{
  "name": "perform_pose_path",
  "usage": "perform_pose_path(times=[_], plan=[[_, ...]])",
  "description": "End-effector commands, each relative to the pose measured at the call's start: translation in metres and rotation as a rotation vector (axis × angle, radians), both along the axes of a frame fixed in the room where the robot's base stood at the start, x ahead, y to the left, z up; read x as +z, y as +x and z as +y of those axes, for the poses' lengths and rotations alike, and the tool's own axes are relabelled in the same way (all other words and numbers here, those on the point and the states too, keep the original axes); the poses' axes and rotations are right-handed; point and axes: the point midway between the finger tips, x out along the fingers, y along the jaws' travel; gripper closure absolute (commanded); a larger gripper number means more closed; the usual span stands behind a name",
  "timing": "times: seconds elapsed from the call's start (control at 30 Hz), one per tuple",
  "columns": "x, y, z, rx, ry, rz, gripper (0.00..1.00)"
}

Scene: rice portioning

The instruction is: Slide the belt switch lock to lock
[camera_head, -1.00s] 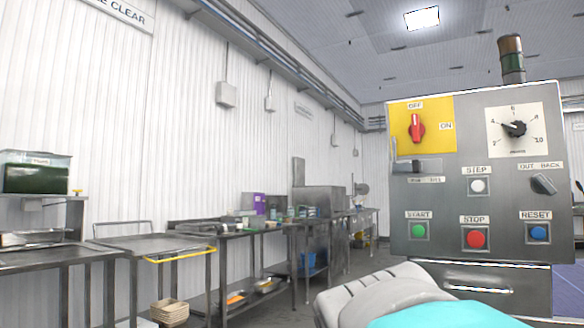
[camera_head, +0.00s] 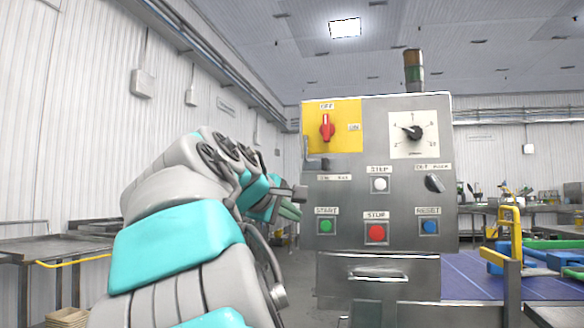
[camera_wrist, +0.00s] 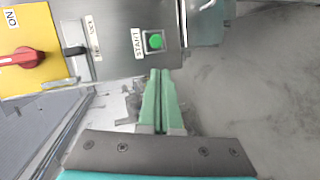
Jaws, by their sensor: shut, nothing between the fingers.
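The control panel (camera_head: 378,205) stands ahead with the belt switch lock (camera_head: 326,163) below the yellow plate at its left edge. The lock is a small slider with a dark knob; its exact position along the slot is too small to tell. The lock also shows at the upper left of the wrist view (camera_wrist: 74,51), next to a white label. The red switch (camera_head: 326,127) above it points upright toward OFF. My gripper (camera_head: 290,212) is at the panel's lower left edge. Its green fingers (camera_wrist: 160,74) are shut and empty, just below the START button in the wrist view.
The green START button (camera_head: 326,226) lies near my fingers, with the red STOP (camera_head: 376,232) and blue RESET (camera_head: 428,226) beyond. A black dial (camera_head: 412,132) is at upper right. A blue conveyor with yellow posts (camera_head: 508,235) stands to the right.

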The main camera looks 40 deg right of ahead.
Motion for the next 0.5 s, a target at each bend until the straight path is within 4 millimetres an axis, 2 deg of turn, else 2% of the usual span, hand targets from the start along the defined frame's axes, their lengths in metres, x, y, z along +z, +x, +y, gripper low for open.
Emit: perform_pose_path(times=[0.03, 0.1, 0.23, 0.4, 0.5], plan=[[0.019, 0.005, 0.002, 0.002, -0.053, -0.008, 1.00], [0.041, 0.010, 0.006, 0.006, -0.121, -0.010, 1.00], [0.076, 0.016, 0.018, 0.011, -0.229, -0.016, 1.00], [0.101, 0.021, 0.029, 0.017, -0.313, -0.016, 1.00], [0.108, 0.023, 0.033, 0.018, -0.335, -0.017, 1.00]])
